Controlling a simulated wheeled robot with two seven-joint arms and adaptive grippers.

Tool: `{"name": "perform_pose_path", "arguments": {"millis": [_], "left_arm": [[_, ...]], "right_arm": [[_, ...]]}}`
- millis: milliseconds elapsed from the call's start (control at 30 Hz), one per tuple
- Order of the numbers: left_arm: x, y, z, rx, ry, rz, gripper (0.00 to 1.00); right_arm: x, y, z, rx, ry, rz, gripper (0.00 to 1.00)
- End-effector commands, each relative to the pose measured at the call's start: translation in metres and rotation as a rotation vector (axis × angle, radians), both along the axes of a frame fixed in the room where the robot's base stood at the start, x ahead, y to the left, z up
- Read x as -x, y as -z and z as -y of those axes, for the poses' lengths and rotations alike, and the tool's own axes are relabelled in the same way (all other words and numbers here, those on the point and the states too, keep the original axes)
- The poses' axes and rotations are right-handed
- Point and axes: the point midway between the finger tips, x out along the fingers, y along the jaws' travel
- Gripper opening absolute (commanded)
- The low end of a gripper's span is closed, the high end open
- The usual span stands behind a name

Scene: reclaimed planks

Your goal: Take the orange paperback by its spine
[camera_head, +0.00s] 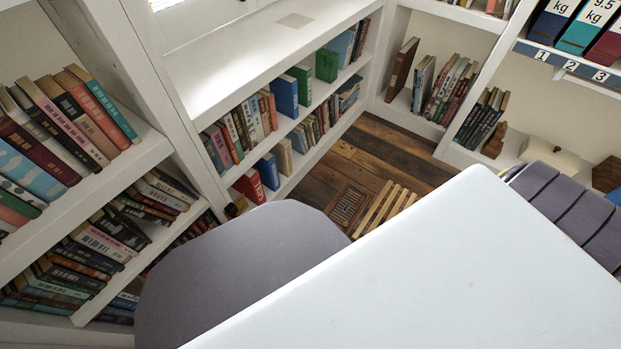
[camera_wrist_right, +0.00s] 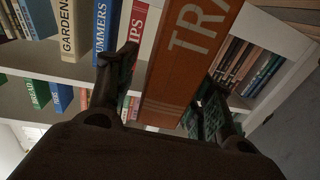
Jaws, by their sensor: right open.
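The orange paperback (camera_wrist_right: 185,62) shows in the right wrist view as a broad orange spine with pale letters "TRA" near its upper part. My right gripper (camera_wrist_right: 168,78) is open, with one dark finger on each side of this spine. A gap shows between the left finger and the book; the right finger is close along its right edge, and I cannot tell whether it touches. The book's far end runs out of the top of the picture. I cannot pick this book out in the head view, and neither gripper shows there.
A red-and-white book (camera_wrist_right: 140,30) stands just left of the orange one, then a blue book (camera_wrist_right: 104,30) and a cream book (camera_wrist_right: 70,32). In the head view, white shelves (camera_head: 225,75) full of books line the corner. A large white surface (camera_head: 450,270) fills the front.

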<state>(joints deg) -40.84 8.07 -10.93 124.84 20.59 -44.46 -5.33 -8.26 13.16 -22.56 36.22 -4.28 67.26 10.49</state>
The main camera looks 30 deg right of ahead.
Motion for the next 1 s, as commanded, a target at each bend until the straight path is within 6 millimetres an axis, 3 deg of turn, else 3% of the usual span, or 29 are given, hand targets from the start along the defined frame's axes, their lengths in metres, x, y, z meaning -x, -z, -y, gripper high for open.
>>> {"name": "perform_pose_path", "arguments": {"millis": [67, 433, 1000], "left_arm": [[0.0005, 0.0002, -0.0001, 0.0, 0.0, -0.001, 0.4], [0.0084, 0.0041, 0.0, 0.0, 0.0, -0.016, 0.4], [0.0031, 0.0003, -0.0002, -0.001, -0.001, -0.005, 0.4]], "right_arm": [[0.0, 0.0, 0.0001, 0.0, 0.0, 0.0, 0.49], [0.0002, 0.0001, 0.0003, 0.0, 0.0, 0.0, 0.02], [-0.0002, -0.0017, 0.0002, 0.0, 0.0, 0.002, 0.0]]}}
